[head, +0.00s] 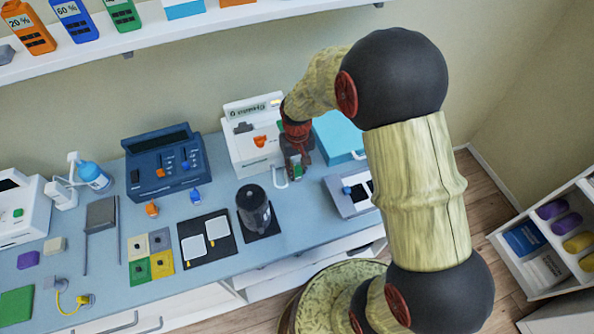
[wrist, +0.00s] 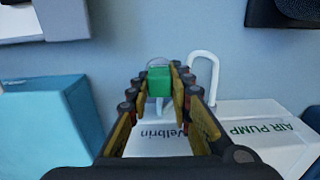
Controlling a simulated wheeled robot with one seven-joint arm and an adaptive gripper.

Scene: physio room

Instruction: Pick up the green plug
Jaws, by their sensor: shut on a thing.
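The green plug (wrist: 159,80) is a small green block between the fingertips of my gripper (wrist: 159,88) in the wrist view. The jaws are shut on it. In the head view my gripper (head: 297,170) is over the table just right of the white air pump (head: 240,152), and a bit of green shows at its fingers. The wrist view shows the air pump (wrist: 265,140) behind the fingers. A pale loop or cord shows behind the plug, but I cannot tell whether it joins the plug.
An orange plug (head: 260,141) is on the air pump's front. A white bent tube (wrist: 205,62) stands close to the fingers. A teal box (head: 340,137) is right of my gripper, a grey device (head: 345,205) in front of it. A black cylinder (head: 252,210) stands nearby.

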